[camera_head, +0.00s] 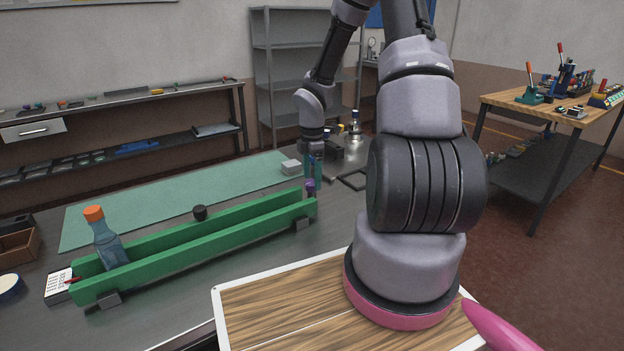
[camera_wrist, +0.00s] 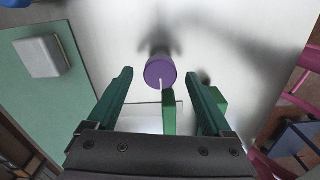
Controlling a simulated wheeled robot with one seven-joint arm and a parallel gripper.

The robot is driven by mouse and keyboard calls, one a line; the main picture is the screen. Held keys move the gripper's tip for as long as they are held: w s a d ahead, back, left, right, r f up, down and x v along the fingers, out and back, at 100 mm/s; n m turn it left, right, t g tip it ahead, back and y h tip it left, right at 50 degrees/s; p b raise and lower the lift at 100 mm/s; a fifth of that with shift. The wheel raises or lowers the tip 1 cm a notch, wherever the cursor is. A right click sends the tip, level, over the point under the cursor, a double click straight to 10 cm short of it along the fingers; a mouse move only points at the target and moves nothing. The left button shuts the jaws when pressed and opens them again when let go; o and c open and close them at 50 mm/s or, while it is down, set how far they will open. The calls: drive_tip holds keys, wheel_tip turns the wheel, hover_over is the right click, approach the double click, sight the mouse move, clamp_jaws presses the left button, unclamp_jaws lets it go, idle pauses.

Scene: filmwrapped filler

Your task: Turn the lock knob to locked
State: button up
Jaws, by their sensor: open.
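The lock knob looks like the purple round knob (camera_wrist: 160,71), seen from above in the wrist view with a white pointer line towards the bottom of the picture. It also shows in the head view (camera_head: 310,187), at the right end of a green trough. My gripper (camera_wrist: 159,76) is open, with one teal finger on each side of the knob in the picture and gaps between. In the head view my gripper (camera_head: 313,168) points down above the knob. I see no lock markings, and I cannot tell the exact height gap.
The green trough (camera_head: 200,240) holds an orange-capped bottle (camera_head: 108,242) at its left end. A black knob (camera_head: 200,212) stands by its back wall. A small pale box (camera_head: 291,167) sits on the green mat (camera_head: 180,200) near my gripper. A wooden board (camera_head: 270,310) lies in front.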

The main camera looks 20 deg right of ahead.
drive_tip(key=shift+f, duration=0.55)
clamp_jaws()
